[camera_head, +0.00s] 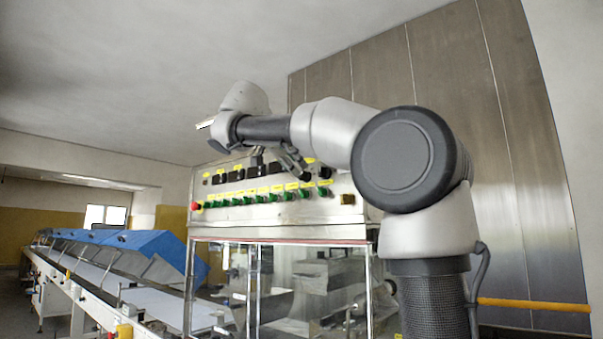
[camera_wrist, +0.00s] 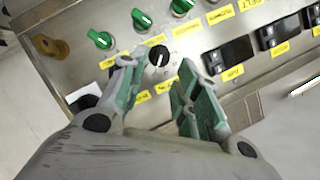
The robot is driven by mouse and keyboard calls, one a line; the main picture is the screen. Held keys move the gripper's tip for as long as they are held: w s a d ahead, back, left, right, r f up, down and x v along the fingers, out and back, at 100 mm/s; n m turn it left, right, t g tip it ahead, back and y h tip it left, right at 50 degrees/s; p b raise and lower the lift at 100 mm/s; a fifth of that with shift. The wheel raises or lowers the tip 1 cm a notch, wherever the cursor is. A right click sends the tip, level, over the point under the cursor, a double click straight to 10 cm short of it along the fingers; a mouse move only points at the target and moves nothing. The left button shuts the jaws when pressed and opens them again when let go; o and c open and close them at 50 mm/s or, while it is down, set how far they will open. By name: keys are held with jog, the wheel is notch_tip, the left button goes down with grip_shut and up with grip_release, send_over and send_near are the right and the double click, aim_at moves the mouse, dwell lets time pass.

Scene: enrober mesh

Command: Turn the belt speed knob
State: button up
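A round black knob (camera_wrist: 158,55) with a white pointer mark sits on the steel control panel in the wrist view. It fits the belt speed knob, but I cannot read its label. My gripper (camera_wrist: 160,66) is open, with its green-padded fingers pointing at the panel. The fingertips are on either side of the knob in the picture, and nothing is visibly gripped. I cannot tell how far they are from the panel.
Several green knobs (camera_wrist: 100,38) with yellow labels are close to the black one. Black rocker switches (camera_wrist: 230,55) are to the right. In the head view a red button (camera_head: 195,206) is at the panel's left end, and a conveyor with blue covers (camera_head: 147,242) extends left.

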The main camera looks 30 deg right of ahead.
aim_at(302, 173)
jog(key=x, duration=0.5)
jog(key=shift+w+d+f, duration=0.15)
jog(key=shift+w+d, duration=0.05)
jog(key=shift+d, duration=0.1)
grip_shut()
